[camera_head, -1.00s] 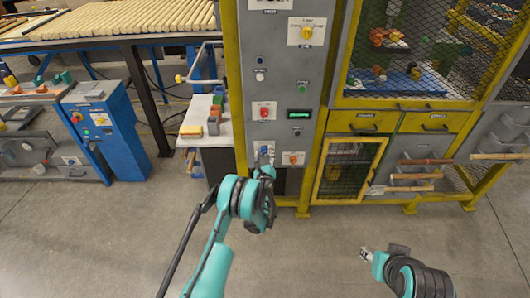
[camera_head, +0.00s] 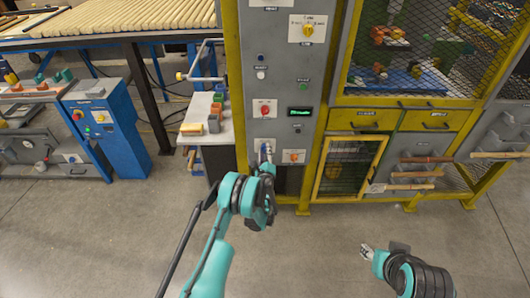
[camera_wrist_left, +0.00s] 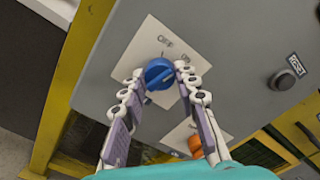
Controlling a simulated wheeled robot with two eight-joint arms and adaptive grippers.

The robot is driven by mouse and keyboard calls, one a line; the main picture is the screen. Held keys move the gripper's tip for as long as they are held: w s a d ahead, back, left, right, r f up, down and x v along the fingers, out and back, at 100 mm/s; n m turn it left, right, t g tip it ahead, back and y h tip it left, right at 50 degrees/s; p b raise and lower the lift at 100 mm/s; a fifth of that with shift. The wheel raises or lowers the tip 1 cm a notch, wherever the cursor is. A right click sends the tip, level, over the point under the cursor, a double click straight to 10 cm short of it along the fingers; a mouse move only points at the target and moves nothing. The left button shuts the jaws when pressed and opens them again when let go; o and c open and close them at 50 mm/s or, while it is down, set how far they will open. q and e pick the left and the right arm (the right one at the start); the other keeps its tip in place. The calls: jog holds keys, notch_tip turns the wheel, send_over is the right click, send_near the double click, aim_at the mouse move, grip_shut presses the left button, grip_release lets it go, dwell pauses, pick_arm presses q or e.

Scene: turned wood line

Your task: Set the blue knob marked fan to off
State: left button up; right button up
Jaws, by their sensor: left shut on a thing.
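The blue knob (camera_wrist_left: 160,73) sits on a white plate (camera_wrist_left: 146,42) on the grey panel, large in the left wrist view. The plate reads OFF above the knob, with a second short label to the right of that. A pale line crosses the knob; which label it points at I cannot tell surely. My left gripper (camera_wrist_left: 161,84) has a finger on either side of the knob and is shut on it. In the head view this gripper (camera_head: 265,153) is at the lower panel and mostly covers the knob. My right gripper (camera_head: 368,252) hangs apart over the floor; its fingers are too small to judge.
An orange knob (camera_head: 293,156) is close to the right of the blue one. Above are a red knob (camera_head: 264,108), a green display (camera_head: 299,112) and a yellow knob (camera_head: 308,30). A yellow-framed mesh door (camera_head: 348,167) stands to the right. The floor in front is clear.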

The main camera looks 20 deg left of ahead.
pick_arm(q)
jog(key=n, duration=0.8)
jog(key=shift+n, duration=0.4)
dwell(0.4)
jog(key=o, duration=1.2)
jog(key=shift+c, duration=0.2)
